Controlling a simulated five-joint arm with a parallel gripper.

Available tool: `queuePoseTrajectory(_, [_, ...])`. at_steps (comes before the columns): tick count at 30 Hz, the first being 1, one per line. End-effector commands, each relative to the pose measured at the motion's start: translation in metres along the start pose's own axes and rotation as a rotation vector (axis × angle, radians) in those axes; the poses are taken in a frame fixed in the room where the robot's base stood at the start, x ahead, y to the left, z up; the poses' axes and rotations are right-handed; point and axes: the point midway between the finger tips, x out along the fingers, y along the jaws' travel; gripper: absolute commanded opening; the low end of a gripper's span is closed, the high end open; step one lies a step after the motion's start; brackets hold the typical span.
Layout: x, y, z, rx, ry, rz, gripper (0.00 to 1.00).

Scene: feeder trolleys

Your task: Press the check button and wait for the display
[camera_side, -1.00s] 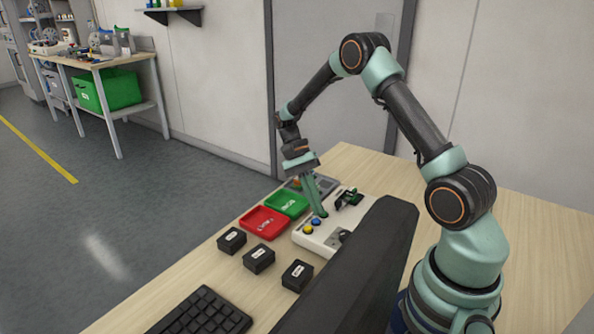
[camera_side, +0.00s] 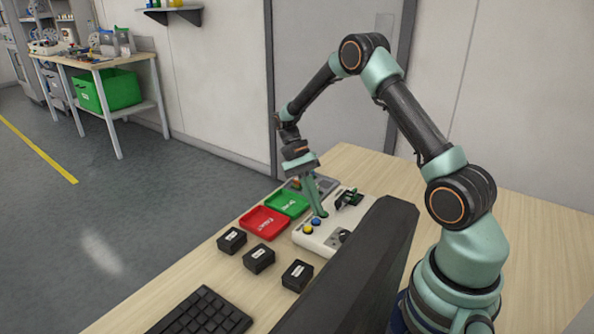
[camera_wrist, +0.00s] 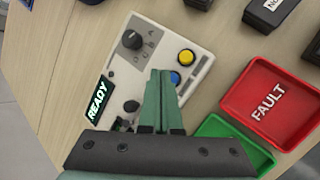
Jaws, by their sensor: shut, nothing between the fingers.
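The white tester box (camera_side: 325,238) sits on the wooden bench. It carries a yellow button (camera_wrist: 187,57), a blue button (camera_wrist: 175,78) and a black knob (camera_wrist: 131,40). The yellow button (camera_side: 307,229) and blue button (camera_side: 316,221) also show in the side view. The display (camera_wrist: 98,98) on the box reads READY in the wrist view. My gripper (camera_side: 321,213) is shut and empty, pointing down over the box. In the wrist view its fingertips (camera_wrist: 162,73) are right beside the blue button and partly cover it. I cannot tell whether they touch it.
A red tray (camera_wrist: 272,140) marked FAULT and a green tray (camera_side: 287,203) lie left of the box. Several black labelled blocks (camera_side: 259,259) stand in front. A keyboard (camera_side: 200,313) and a dark monitor (camera_side: 352,275) are nearer the camera.

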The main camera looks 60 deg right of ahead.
Motion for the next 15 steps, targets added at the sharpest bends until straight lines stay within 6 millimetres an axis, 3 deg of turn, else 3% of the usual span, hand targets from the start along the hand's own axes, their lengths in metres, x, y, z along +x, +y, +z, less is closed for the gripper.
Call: queuePoseTrajectory(15, [0.0051, -0.0036, -0.0019, 0.000, 0.001, 0.001, 0.00])
